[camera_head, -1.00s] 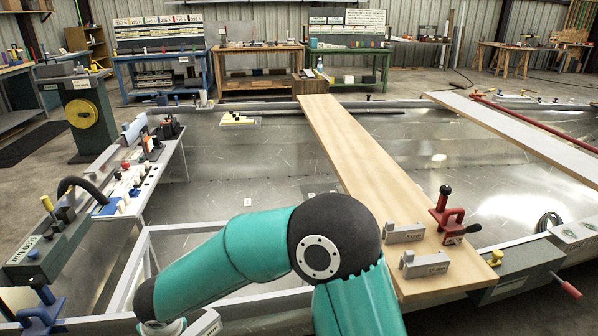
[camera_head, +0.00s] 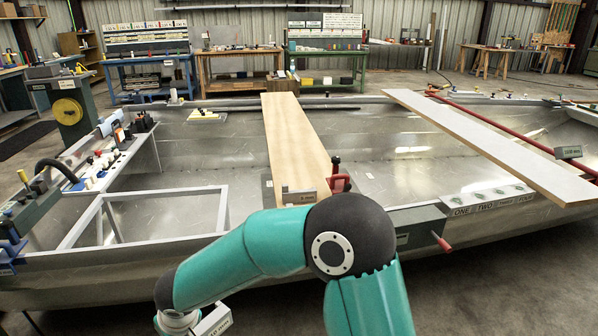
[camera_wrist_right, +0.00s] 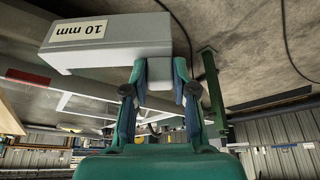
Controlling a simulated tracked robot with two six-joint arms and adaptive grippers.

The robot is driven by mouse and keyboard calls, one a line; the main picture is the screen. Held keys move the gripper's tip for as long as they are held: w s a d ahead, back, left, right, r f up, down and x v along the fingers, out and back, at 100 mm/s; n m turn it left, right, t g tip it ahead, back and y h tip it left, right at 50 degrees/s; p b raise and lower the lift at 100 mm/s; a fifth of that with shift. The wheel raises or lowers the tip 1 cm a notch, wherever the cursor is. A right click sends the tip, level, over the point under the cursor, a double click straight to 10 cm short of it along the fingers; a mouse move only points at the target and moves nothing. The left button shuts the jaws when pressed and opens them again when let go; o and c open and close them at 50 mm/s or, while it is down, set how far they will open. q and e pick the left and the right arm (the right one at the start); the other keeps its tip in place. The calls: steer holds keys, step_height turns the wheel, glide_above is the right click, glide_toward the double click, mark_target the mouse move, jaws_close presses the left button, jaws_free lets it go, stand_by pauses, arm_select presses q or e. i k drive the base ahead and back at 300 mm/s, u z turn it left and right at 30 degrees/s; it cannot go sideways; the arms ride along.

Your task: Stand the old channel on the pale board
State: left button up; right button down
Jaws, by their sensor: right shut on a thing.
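A grey channel labelled 10 mm (camera_wrist_right: 110,42) is held in my right gripper (camera_wrist_right: 160,78), whose fingers are shut on its narrow end. In the head view part of the channel (camera_head: 213,322) shows at the bottom, low and left of my arm's elbow. The gripper fingers are hidden there. The pale board (camera_head: 470,133) is the whitish plank that slants across the hull at the right, well away from the held channel. My left gripper is not in view.
A red bar (camera_head: 500,125) runs by the pale board. A grey block (camera_head: 568,153) sits near the board's right edge.

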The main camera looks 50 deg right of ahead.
mark_target(297, 181)
steer(key=z, duration=0.35)
steer(key=k, duration=0.15)
steer(key=z, duration=0.65)
steer(key=i, duration=1)
steer(key=z, duration=0.1)
